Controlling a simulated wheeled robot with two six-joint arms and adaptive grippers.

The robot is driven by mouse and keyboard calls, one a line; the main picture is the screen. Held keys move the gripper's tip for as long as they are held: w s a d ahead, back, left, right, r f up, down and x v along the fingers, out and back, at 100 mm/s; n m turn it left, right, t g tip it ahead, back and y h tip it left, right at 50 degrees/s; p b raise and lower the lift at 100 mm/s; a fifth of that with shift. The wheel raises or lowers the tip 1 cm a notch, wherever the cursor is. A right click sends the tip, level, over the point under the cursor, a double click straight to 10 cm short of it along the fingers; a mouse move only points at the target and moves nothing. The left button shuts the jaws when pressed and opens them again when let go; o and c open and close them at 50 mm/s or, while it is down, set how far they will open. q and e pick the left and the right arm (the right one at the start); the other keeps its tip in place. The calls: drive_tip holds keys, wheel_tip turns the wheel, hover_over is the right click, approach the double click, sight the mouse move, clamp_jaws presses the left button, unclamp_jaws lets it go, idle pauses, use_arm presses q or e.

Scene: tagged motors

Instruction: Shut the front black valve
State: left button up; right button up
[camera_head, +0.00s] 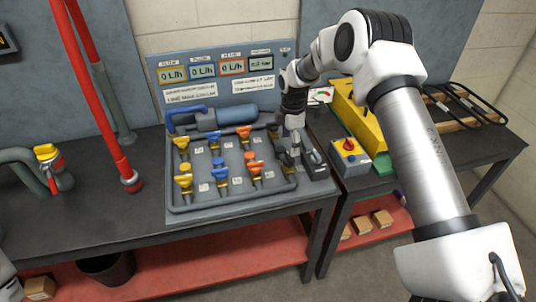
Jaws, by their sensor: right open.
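The valve board (232,201) lies on the dark bench, with a front and a back row of coloured valves. Yellow, blue and orange valves show clearly. The black valves belong to the rightmost column, where my right gripper (291,157) covers them, so I cannot make out the front black valve or its handle position. My right gripper is open and points down over the right side of the board, close to the front row. Whether it touches a valve cannot be told. My left gripper is out of view.
A display panel (216,72) stands behind the board. To the right are a grey box with a red knob (348,145) and a yellow case (357,113). Red pipes (103,119) rise at the left.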

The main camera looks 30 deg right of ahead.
sight(289, 155)
drive_tip(key=f, duration=0.1)
drive_tip(key=s+f+p, duration=0.1)
drive_tip(key=shift+s+d+f, duration=0.1)
drive_tip(key=shift+s+f, duration=0.05)
drive_tip(key=shift+f, duration=0.15)
drive_tip(key=f, duration=0.2)
drive_tip(key=shift+w+f, duration=0.3)
drive_tip(key=shift+w, duration=0.05)
drive_tip(key=shift+w+f, duration=0.15)
drive_tip(key=shift+f, duration=0.2)
drive_tip(key=shift+r, duration=0.1)
drive_tip(key=shift+s+r, duration=0.1)
drive_tip(key=shift+s, duration=0.15)
drive_tip(key=c, duration=0.5)
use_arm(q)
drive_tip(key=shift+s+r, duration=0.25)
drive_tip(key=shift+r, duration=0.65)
use_arm(e)
drive_tip(key=c, duration=0.7)
drive_tip(key=shift+o, duration=0.2)
